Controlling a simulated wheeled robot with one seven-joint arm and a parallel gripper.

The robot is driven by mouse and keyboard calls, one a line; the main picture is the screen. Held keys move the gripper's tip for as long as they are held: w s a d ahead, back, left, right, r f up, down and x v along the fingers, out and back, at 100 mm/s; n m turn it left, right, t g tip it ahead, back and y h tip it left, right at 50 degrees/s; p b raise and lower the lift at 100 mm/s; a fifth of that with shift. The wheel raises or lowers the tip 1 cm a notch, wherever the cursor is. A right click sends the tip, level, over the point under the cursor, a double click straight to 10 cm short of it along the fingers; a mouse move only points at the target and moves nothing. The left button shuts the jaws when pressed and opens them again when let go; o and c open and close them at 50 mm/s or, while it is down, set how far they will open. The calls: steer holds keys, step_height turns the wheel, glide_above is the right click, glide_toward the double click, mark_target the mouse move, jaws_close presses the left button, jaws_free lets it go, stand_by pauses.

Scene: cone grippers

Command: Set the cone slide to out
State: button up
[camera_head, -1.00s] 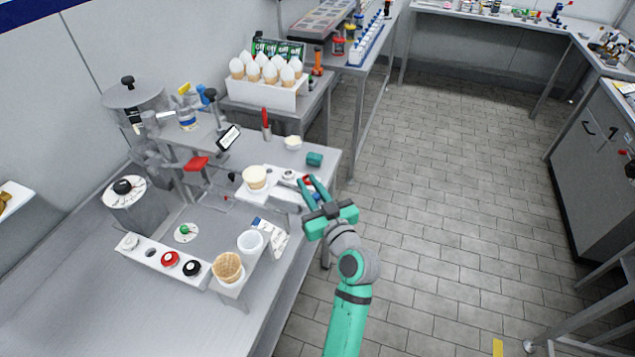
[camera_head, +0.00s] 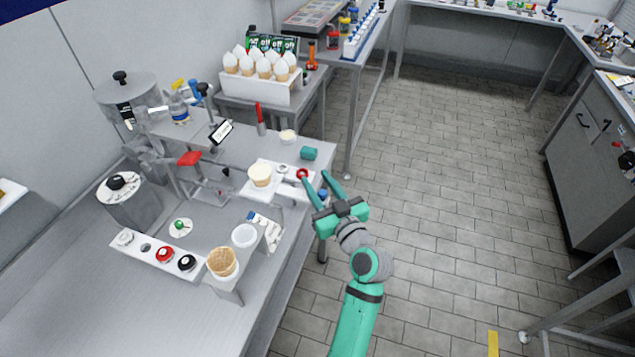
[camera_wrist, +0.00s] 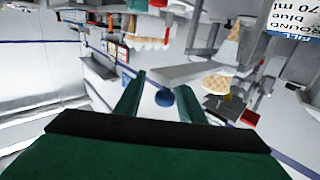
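A white slide plate (camera_head: 256,191) carries a pale cone-shaped cup (camera_head: 260,175), a grey knob and a red knob (camera_head: 302,174) at the bench's right end. I cannot tell which part is the cone slide or its setting. A blue knob (camera_head: 323,194) shows at the plate's right edge, partly hidden by my gripper. My gripper (camera_head: 316,177) is open and empty, its fingers pointing towards the bench's right edge. In the wrist view, the blue knob (camera_wrist: 165,97) appears between the two fingers, apparently untouched.
A waffle cone (camera_head: 222,263) and a white cup (camera_head: 244,235) stand at the bench's front right. A rack (camera_head: 255,87) of filled cones stands further back.

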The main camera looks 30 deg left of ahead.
steer(key=shift+s, duration=0.1)
steer(key=v, duration=1)
steer(key=shift+s+d, duration=0.25)
steer(key=shift+d, duration=0.1)
steer(key=shift+w, duration=0.15)
